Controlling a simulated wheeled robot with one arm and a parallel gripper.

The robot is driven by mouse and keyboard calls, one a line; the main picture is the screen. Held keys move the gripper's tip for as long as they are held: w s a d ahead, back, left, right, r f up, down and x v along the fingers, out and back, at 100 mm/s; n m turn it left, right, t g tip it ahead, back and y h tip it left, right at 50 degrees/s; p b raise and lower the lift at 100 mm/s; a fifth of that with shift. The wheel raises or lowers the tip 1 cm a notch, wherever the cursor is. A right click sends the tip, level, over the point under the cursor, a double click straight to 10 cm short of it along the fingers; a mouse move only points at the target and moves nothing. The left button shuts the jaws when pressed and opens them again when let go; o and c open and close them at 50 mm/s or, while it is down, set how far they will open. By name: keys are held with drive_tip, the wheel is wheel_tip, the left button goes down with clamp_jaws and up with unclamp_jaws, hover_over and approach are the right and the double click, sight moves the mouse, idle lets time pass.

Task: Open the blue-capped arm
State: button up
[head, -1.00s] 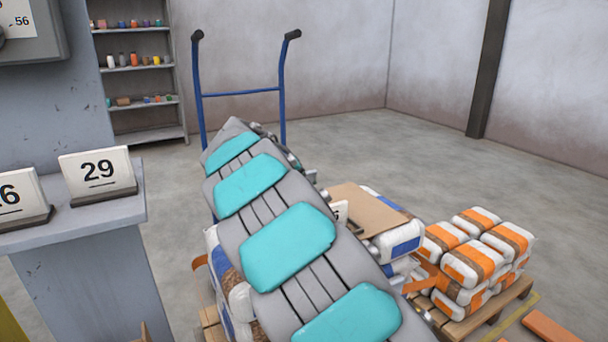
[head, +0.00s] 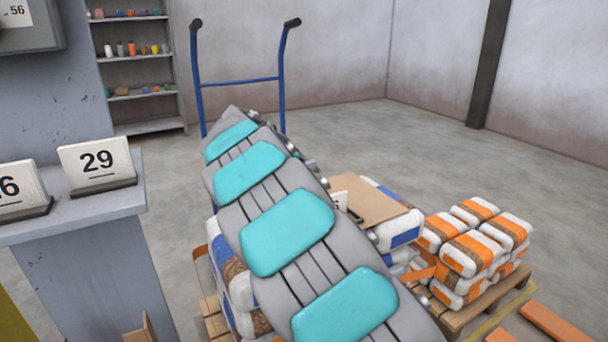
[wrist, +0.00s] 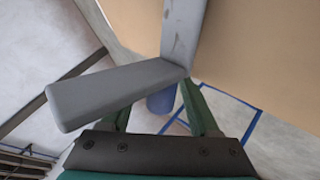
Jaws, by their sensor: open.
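In the wrist view, a grey bar (wrist: 115,94) crosses in front of my gripper (wrist: 156,97) and meets a grey upright piece (wrist: 184,32). A blue rounded part (wrist: 161,101) shows just below their joint, between my two green fingers; it looks like the blue cap. My fingers are apart. The bar hides part of the left finger, and I cannot tell whether either finger touches the blue part. In the head view my own arm hides my gripper and this blue part.
A blue-framed hand truck (head: 240,82) stands behind my arm. Pallets with orange-banded bags (head: 475,245) and blue-banded bags (head: 405,232) are at right, with a cardboard sheet (head: 372,205). A grey stand with number cards (head: 97,161) is at left. The floor at far right is open.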

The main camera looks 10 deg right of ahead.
drive_tip(key=shift+a, duration=0.1)
drive_tip(key=b+v, duration=0.1)
drive_tip(key=v, duration=0.6)
drive_tip(key=shift+s+a+r, duration=0.15)
drive_tip(key=shift+r, duration=0.05)
drive_tip(key=shift+r, duration=0.1)
